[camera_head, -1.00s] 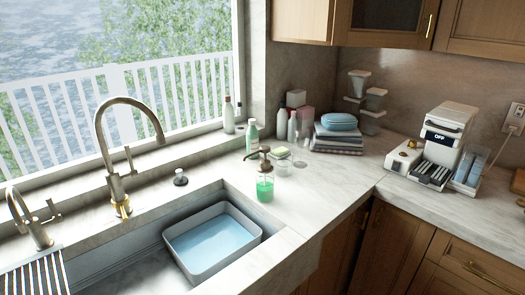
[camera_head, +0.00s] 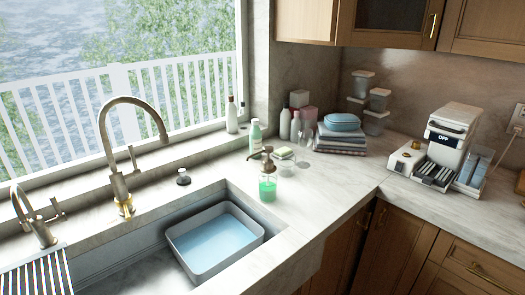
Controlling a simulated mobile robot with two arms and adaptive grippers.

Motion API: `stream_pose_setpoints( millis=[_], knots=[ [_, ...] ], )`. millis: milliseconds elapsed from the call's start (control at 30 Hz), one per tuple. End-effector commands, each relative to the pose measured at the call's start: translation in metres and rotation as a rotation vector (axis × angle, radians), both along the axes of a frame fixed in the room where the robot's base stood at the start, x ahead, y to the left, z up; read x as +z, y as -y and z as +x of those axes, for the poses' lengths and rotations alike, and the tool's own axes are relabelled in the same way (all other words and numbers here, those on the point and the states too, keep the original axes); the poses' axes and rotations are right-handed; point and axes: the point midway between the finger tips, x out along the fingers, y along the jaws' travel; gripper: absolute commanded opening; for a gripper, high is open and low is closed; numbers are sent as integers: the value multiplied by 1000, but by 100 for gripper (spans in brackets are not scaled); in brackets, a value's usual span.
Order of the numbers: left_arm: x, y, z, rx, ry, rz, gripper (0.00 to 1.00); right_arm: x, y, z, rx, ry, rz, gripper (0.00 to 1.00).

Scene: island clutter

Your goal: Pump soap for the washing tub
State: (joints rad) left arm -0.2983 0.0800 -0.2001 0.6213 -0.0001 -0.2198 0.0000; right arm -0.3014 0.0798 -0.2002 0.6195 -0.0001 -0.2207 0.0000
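The soap pump bottle (camera_head: 267,188) holds green soap and has a bronze pump head (camera_head: 263,155). It stands upright on the counter at the sink's back right corner. The grey washing tub (camera_head: 257,241) sits in the sink, just left of and below the bottle, with bluish water (camera_head: 213,243) in it. The pump's spout points left, roughly toward the tub side. Neither of my grippers shows in the head view.
A gold faucet (camera_head: 118,185) rises behind the sink (camera_head: 100,257), with a smaller tap (camera_head: 33,225) at left. Bottles, a sponge, a clear glass and folded towels (camera_head: 340,140) stand behind the soap. A coffee machine (camera_head: 447,145) is at right. The counter (camera_head: 330,190) right of the soap is clear.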

Motion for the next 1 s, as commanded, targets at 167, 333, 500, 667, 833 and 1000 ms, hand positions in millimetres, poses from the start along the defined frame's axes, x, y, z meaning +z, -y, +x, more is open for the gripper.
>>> stream_pose_setpoints(
  millis=[167,333,500,667,833,1000],
  knots=[
    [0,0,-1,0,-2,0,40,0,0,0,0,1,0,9],
    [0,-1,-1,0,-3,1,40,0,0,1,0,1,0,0],
    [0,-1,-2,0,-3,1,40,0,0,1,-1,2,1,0],
    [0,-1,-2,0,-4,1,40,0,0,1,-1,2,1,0],
    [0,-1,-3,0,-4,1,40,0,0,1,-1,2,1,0],
    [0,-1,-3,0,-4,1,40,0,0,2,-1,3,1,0]
  ],
)
